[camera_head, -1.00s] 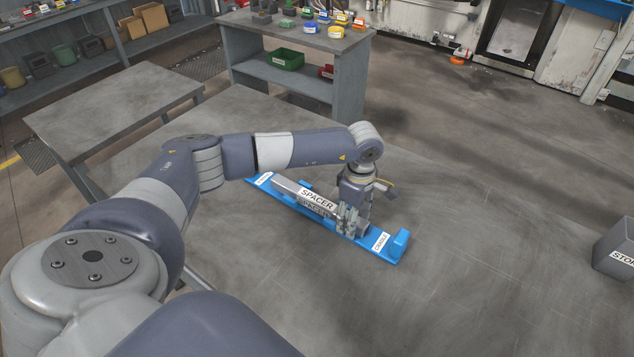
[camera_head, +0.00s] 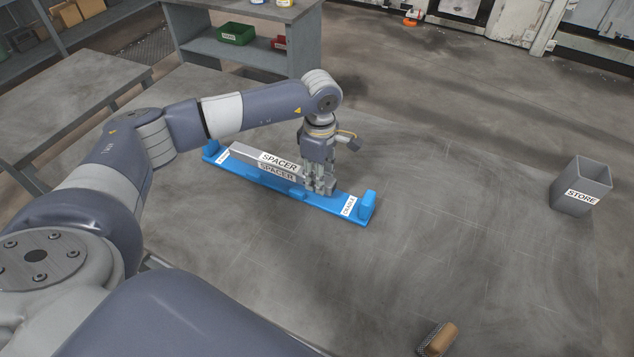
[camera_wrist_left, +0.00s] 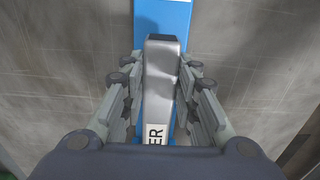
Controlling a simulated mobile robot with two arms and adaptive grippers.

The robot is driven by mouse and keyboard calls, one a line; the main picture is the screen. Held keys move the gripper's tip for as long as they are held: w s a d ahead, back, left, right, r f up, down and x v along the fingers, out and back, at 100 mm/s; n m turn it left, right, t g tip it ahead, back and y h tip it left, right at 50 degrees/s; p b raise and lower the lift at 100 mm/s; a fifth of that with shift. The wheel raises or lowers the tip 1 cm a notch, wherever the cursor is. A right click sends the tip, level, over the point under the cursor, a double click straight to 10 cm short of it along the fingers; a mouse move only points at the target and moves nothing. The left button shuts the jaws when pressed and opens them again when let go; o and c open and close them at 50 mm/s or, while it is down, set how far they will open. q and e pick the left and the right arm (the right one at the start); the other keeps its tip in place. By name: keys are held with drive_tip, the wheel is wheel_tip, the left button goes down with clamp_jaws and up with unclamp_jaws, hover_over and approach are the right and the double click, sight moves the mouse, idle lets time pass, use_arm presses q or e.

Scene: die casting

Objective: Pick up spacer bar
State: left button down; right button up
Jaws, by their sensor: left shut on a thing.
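The spacer bar (camera_head: 244,151) is a long grey bar with white SPACER labels. It lies along a blue cradle (camera_head: 290,198), which has a raised block at its right end. My left gripper (camera_head: 318,187) points down at the bar's right end and is shut on it. In the left wrist view the bar (camera_wrist_left: 160,75) is between the fingers of the gripper (camera_wrist_left: 160,95), one set on each side. The blue cradle (camera_wrist_left: 163,15) shows beneath and beyond the bar. Whether the bar is clear of the cradle I cannot tell. My right gripper is not in view.
A grey open bin labelled STORE (camera_head: 583,186) stands at the right on the grey table (camera_head: 450,230). A brown block-like object (camera_head: 437,338) lies at the front edge of the view. A shelf with a green bin (camera_head: 236,33) is behind.

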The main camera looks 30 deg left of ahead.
use_arm(q)
drive_tip(key=s+d+r+b, duration=0.1)
drive_tip(key=s+d, duration=0.3)
drive_tip(key=s, duration=0.3)
drive_tip(key=s+d+r+b, duration=0.1)
drive_tip(key=s+d+b, duration=0.1)
drive_tip(key=s, duration=0.5)
drive_tip(key=shift+d, duration=0.85)
